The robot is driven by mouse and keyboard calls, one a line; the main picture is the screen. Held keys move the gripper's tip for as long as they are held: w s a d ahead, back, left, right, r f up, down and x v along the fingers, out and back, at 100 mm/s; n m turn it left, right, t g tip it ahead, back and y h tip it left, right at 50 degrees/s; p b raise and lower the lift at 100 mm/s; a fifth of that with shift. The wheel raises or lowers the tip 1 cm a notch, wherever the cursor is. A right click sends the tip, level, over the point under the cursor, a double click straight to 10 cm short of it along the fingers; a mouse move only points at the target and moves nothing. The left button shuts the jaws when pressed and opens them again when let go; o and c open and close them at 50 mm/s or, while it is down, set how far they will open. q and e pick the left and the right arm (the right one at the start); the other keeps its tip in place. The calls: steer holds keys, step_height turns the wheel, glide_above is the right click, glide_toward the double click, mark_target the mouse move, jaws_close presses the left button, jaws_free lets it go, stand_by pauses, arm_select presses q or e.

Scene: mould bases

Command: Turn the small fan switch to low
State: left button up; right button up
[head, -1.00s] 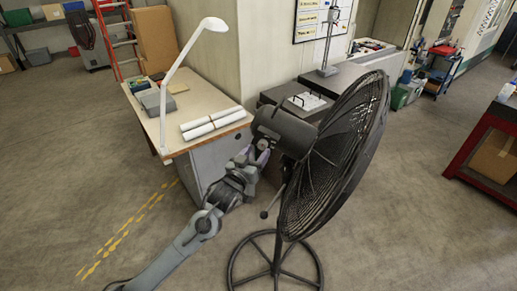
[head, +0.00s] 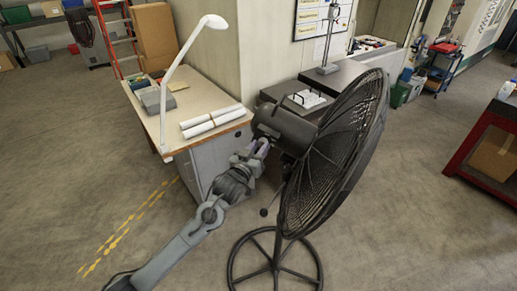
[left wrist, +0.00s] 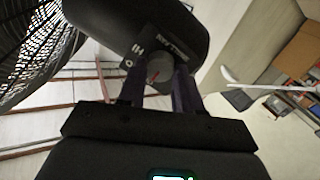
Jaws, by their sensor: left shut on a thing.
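A black pedestal fan (head: 335,150) stands on the floor, its caged head facing right. The dark motor housing (head: 283,125) is behind the cage. In the left wrist view the housing (left wrist: 150,22) carries a label plate with white marks and a round grey switch knob (left wrist: 160,68) with a red mark. My left gripper (head: 261,146) is at the lower left of the housing. In the left wrist view my left gripper (left wrist: 160,74) has a finger on each side of the knob and is shut on it. The knob is hidden in the head view. My right gripper is out of view.
A desk (head: 160,112) with a white lamp (head: 182,72) and paper rolls (head: 212,123) stands left of the fan, close behind my left arm. A dark cabinet (head: 350,74) is behind the fan. Open floor (head: 420,220) lies to the right, before a red bench (head: 480,150).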

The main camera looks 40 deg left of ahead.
arm_select(q)
steer(key=m+p, duration=0.2)
steer(key=m, duration=0.2)
steer(key=shift+r+g, duration=0.15)
steer(key=shift+g, duration=0.15)
steer(key=shift+m+y+p, duration=0.3)
steer(key=shift+m+p, duration=0.75)
steer(key=shift+m, duration=1.15)
steer(key=o, duration=1)
steer(key=shift+o, duration=0.2)
